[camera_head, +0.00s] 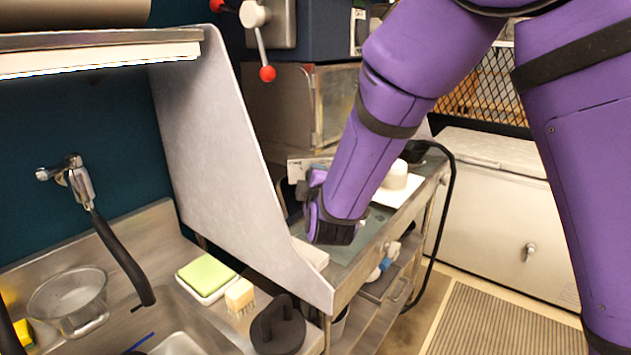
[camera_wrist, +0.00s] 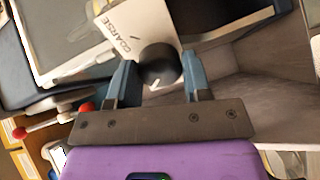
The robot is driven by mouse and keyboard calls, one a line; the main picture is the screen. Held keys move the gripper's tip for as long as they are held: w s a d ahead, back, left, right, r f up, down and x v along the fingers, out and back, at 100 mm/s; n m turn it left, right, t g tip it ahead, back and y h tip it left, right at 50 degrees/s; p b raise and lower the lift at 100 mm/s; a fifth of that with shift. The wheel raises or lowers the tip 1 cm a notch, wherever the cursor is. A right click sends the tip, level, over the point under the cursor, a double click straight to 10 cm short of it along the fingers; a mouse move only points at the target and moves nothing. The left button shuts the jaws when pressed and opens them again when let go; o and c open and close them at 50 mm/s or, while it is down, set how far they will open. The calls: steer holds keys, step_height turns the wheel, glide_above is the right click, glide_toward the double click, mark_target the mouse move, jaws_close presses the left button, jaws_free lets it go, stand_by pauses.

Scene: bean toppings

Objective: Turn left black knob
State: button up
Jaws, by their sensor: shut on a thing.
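The black knob (camera_wrist: 160,66) is round with a white pointer mark. It sits on the white panel (camera_wrist: 122,38) of a machine, beside the printed word "COARSE", in the wrist view. My gripper (camera_wrist: 157,60) is shut on the knob, with one blue-grey finger on each side of it. In the head view my purple wrist reaches over the counter beyond the metal partition. The fingertips and the knob are hidden there by my own arm and hand.
A tall metal partition (camera_head: 225,150) stands left of my arm. A white bowl (camera_head: 396,176) stands on the counter right of my wrist.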

steer(key=shift+n, duration=0.5)
steer(key=o, duration=0.9)
steer(key=shift+s, duration=0.1)
steer(key=s, duration=0.3)
steer(key=s+d, duration=0.1)
steer(key=s, duration=0.6)
steer(key=shift+s+d+r, duration=0.15)
steer(key=shift+s+r, duration=0.1)
steer(key=shift+s, duration=0.05)
